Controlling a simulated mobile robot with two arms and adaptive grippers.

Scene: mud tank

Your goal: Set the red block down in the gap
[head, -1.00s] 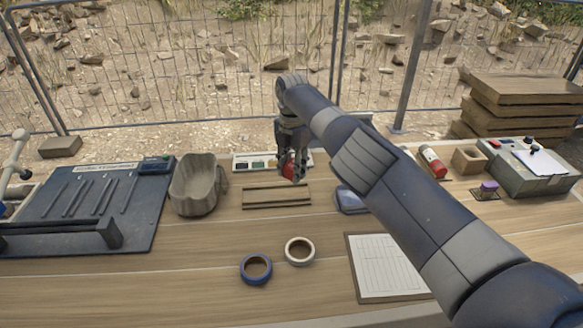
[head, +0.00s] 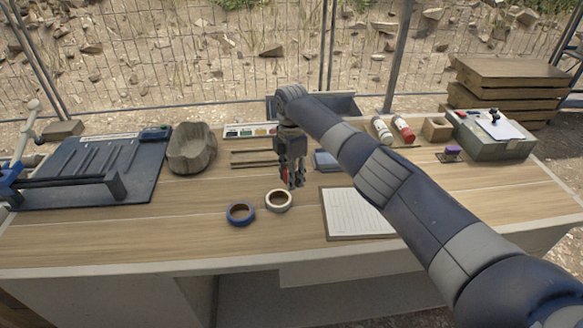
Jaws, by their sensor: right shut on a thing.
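My right gripper (head: 291,181) points down over the table, just behind and above the white tape roll. It is shut on the red block (head: 285,175), of which only a small part shows between the dark fingers. A white strip tray (head: 230,133) with several small coloured blocks lies at the back of the table, behind and to the left of the gripper. My arm covers its right end, and I cannot make out the gap clearly. My left gripper is not in view.
A white tape roll (head: 279,206) and a blue tape roll (head: 240,221) lie near the gripper. A wooden rail piece (head: 250,164), a stone-like bowl (head: 190,158) and a dark slotted board (head: 75,190) are leftward. A paper sheet (head: 350,212) lies right. The front table is clear.

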